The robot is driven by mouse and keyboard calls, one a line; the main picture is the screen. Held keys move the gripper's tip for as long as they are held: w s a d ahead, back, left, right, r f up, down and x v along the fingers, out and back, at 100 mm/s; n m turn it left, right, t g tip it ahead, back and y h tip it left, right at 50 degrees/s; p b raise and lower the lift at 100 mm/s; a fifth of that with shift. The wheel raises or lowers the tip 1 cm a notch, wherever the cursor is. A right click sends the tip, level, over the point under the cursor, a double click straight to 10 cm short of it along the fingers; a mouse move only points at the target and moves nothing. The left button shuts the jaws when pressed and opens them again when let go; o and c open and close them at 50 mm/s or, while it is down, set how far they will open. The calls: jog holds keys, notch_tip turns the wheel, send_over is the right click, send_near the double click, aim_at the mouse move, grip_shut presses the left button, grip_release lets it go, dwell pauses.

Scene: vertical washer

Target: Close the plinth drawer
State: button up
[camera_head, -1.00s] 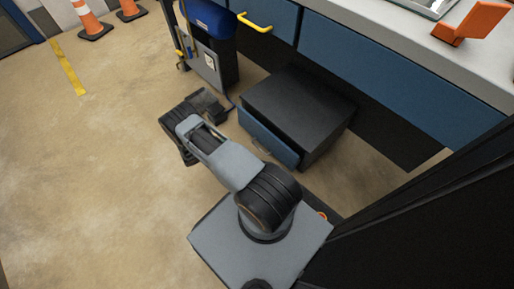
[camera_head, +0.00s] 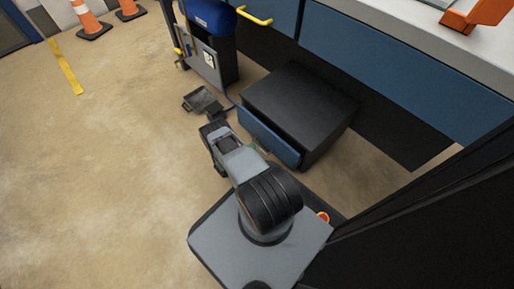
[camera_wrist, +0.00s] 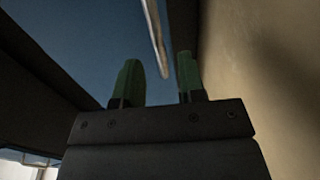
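The plinth drawer's blue front (camera_head: 268,136) is low by the floor, on the near left side of a black box (camera_head: 300,103). The front stands a little out from the box, with a dark gap behind its top edge. In the wrist view the blue panel (camera_wrist: 85,45) fills much of the picture, with a pale bar-like handle (camera_wrist: 154,38) across it. My gripper (camera_wrist: 158,82) has two green fingers held apart with nothing between them, facing the panel near the handle. I cannot tell whether they touch it. In the head view my arm mostly hides the gripper.
A dustpan (camera_head: 203,101) lies left of the drawer, beside a cleaning cart with a blue top (camera_head: 210,18). Blue cabinet drawers (camera_head: 375,65) and a counter (camera_head: 405,20) are above right. Orange cones (camera_head: 90,20) stand far left.

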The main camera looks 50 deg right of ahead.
jog(key=shift+b+x, duration=0.55)
jog(key=shift+x, duration=1.65)
grip_shut()
